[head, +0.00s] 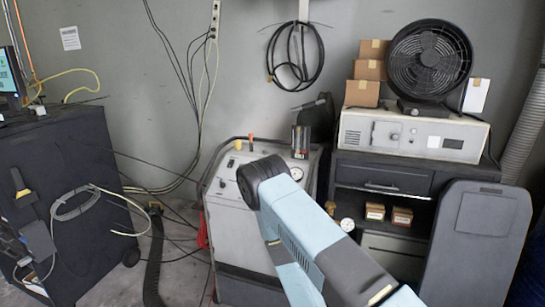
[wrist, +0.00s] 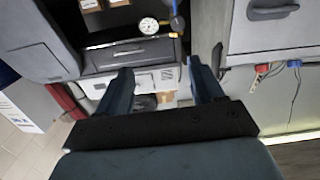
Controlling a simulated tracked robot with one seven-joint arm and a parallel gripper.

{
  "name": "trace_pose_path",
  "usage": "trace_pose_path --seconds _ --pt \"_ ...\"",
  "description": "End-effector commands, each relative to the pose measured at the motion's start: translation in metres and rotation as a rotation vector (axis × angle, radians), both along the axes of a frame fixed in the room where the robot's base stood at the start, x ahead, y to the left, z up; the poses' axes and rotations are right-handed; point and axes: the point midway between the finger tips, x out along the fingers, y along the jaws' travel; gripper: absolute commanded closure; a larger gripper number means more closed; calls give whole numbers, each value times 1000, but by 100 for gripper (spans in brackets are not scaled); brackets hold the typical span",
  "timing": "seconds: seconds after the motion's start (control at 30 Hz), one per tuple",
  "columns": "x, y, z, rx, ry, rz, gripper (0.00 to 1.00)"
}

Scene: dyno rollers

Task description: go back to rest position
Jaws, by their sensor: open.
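My gripper (wrist: 158,88) shows in the wrist view with its two dark blue fingers apart and nothing between them. Beyond the fingers is the lower part of a dark cabinet (wrist: 130,52) with a drawer and a round white gauge (wrist: 149,25). In the head view my light blue and grey arm reaches from the bottom right up to the middle, in front of a grey machine. My gripper cannot be made out in the head view.
A grey machine (head: 228,213) with knobs stands behind my arm. A dark cabinet (head: 385,177) holds a white device (head: 415,134), a black fan (head: 430,60) and cardboard boxes (head: 370,70). A dark cart (head: 65,160) stands left. Cables (head: 155,215) cross the floor between.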

Motion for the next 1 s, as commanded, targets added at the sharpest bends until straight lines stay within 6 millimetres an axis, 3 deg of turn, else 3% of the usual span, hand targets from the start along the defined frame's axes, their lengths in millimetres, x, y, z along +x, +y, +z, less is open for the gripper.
trace_pose_path --seconds 0.47,1.0 --pt "39 1 32 177 113 -89 33" --pt "79 18 114 434 336 -87 33"
